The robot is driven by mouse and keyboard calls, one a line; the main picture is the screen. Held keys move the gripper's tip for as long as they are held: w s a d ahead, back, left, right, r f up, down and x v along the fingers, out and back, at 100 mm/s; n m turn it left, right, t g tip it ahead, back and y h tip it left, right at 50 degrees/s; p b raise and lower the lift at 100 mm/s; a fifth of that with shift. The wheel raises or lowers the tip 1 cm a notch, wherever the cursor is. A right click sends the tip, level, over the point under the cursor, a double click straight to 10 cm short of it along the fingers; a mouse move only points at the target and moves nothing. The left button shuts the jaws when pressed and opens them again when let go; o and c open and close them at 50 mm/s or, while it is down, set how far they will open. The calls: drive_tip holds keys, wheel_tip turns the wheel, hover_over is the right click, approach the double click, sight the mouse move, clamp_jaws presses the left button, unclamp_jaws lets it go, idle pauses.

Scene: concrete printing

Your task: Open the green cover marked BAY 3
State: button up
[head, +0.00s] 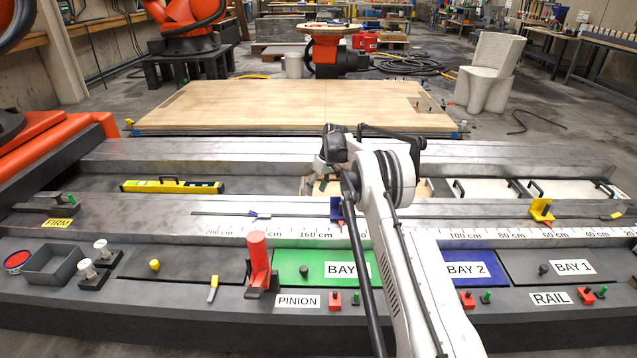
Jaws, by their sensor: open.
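The green cover (318,259) lies flat in the front row of the bench, left of the blue BAY 2 cover (470,267). Its white label reads BAY, and my arm hides the number. A small dark knob stands near its left end. My white arm reaches up from the bottom of the picture, across the right end of the green cover. My dark gripper (328,172) is at the far end of the arm, beyond the ruler strip and apart from the cover. It looks open, but its fingertips are small and partly hidden.
A blue marker (336,208) and a yellow marker (541,208) stand along the ruler strip. A grey bin (52,265) is at left. The dark BAY 1 cover (535,266) is at right.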

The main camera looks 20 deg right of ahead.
drive_tip(key=shift+w+d+r, duration=0.75)
drive_tip(key=shift+r, duration=0.1)
drive_tip(key=v, duration=1.2)
idle(0.5)
